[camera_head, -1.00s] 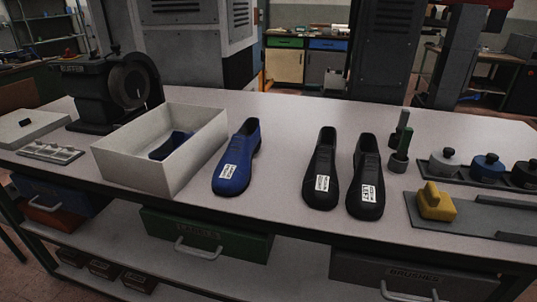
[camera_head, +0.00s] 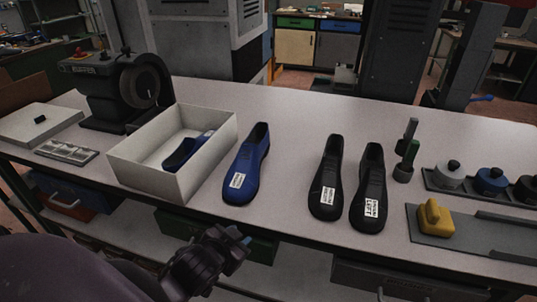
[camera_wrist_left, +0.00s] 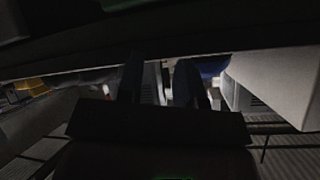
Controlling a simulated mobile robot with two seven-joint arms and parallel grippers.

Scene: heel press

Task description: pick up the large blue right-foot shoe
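A blue shoe (camera_head: 247,165) with a white label lies on the bench just right of an open white box (camera_head: 146,172), toe toward me. The label is too small to read. Another blue shoe (camera_head: 184,153) lies inside the box, partly hidden by its wall. My left gripper (camera_head: 238,243) is low in front of the bench's front edge, below and apart from the shoes. In the left wrist view its two fingers (camera_wrist_left: 158,82) stand apart with nothing seen between them. That view is dark. My right gripper is not in view.
Two black labelled shoes (camera_head: 327,180) (camera_head: 370,188) stand right of the blue shoe, with bare bench between. A dark grinder (camera_head: 120,88) is behind the box. A yellow block (camera_head: 434,218) on a grey plate and several knobbed weights (camera_head: 449,173) are at right.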

